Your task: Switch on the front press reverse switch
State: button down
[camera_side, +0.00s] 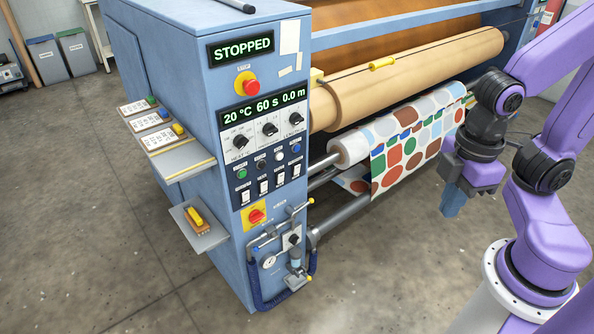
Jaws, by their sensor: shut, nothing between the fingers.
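The blue press cabinet (170,60) stands left of centre with a dark control panel on its front. A row of small white rocker switches runs along the panel's lower part: one at the left end (246,197), two in the middle (264,187) (280,179), and one at the right end (297,170). Their labels are too small to read, so I cannot tell which is the front press reverse switch or its position. My gripper (453,204) is shut and empty, pointing down to the right of the panel, apart from it and in front of the patterned fabric.
Above the switches are push buttons (242,174), knobs (269,128) and a display reading "20 °C 60 s 0.0 m" (264,108). The upper display reads "STOPPED" (241,48). Hoses and valves (290,265) project below.

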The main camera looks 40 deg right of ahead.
aim_at(297, 170)
dwell(0.8)
jog(key=w+a+f+m+t+y, duration=0.15)
jog(key=w+f, duration=0.25)
jog(key=w, duration=0.5)
jog(key=w+a+f+t, duration=0.15)
jog(key=w+f, duration=0.25)
jog(key=w, duration=0.4)
jog(key=w+a+f+m+t+y, duration=0.1)
jog(key=w+a+f, duration=0.25)
jog(key=w, duration=0.55)
jog(key=w+d+f+m+t, duration=0.1)
jog(key=w+d+f+t, duration=0.2)
jog(key=w+d+f, duration=0.3)
jog(key=w+d+f+m+t, duration=0.1)
jog(key=w+d+f+t, duration=0.2)
jog(key=d+f, duration=0.6)
notch_tip(297, 170, down, 3)
jog(key=w, duration=0.2)
jog(key=shift+w+d, duration=0.2)
jog(key=shift+w, duration=0.2)
jog(key=shift+w, duration=0.15)
